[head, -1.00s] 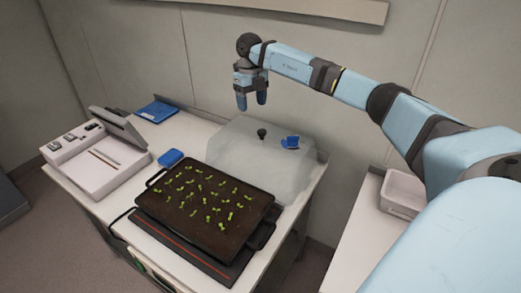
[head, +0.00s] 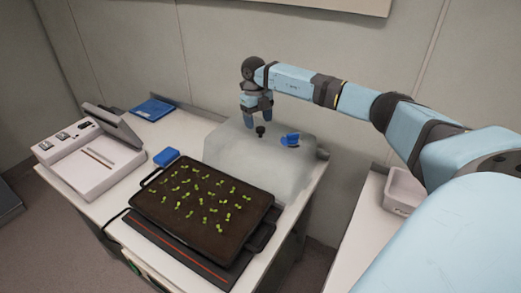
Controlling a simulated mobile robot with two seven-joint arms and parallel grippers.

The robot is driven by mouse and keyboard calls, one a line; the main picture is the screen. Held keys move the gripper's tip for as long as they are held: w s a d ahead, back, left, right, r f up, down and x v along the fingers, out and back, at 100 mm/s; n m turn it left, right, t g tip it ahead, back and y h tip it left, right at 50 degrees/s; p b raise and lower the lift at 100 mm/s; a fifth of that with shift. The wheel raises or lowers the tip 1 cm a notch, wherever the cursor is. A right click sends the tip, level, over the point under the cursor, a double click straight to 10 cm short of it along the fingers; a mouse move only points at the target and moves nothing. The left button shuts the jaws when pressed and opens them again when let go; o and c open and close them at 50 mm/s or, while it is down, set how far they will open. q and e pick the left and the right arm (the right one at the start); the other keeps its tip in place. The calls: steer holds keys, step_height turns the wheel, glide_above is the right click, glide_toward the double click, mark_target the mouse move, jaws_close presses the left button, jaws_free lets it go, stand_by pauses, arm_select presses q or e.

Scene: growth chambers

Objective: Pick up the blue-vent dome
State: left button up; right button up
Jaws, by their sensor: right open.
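The blue-vent dome (head: 235,160) is a cloudy, see-through cover with a small black knob (head: 260,131) on top and a blue vent (head: 290,139) to the right of the knob. It stands on the bench behind the seedling tray. My left gripper is not in view.
A black tray of soil with green seedlings (head: 165,215) sits on a dark mat (head: 170,246) in front of the dome. A beige device (head: 80,165) stands at the left. Blue items (head: 166,157) lie on the bench (head: 135,176). A white bin (head: 402,190) is at the right.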

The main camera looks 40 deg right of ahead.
mark_target(260, 128)
steer(key=f, duration=0.4)
steer(key=shift+s+d+f, duration=0.2)
steer(key=shift+s, duration=0.2)
jaws_close()
steer(key=shift+r, duration=0.1)
